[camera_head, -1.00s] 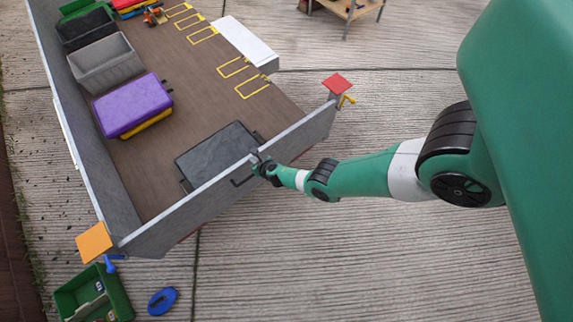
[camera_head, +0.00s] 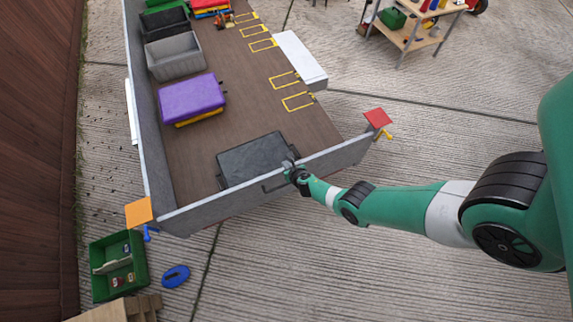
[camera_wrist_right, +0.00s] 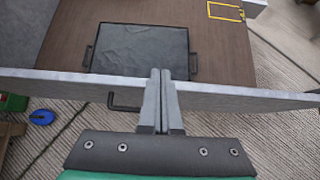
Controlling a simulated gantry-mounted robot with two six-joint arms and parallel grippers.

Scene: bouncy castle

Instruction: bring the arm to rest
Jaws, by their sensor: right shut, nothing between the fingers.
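My right arm (camera_head: 400,207) is green with white and black joints and reaches in from the right in the head view. Its gripper (camera_head: 289,165) is at the near wall of the trailer-like bed, beside the wall's dark handle. In the right wrist view the two grey fingers (camera_wrist_right: 160,75) are pressed together with nothing between them. Their tips overlap the wall's top edge in the picture; I cannot tell whether they touch it. My left gripper is not in view.
The grey near wall (camera_head: 330,160) encloses a brown floor holding a black tray (camera_head: 250,158), a purple box (camera_head: 192,98) and a grey bin (camera_head: 174,56). A green crate (camera_head: 137,270) and a blue disc (camera_head: 175,276) lie outside. Concrete at the lower middle is clear.

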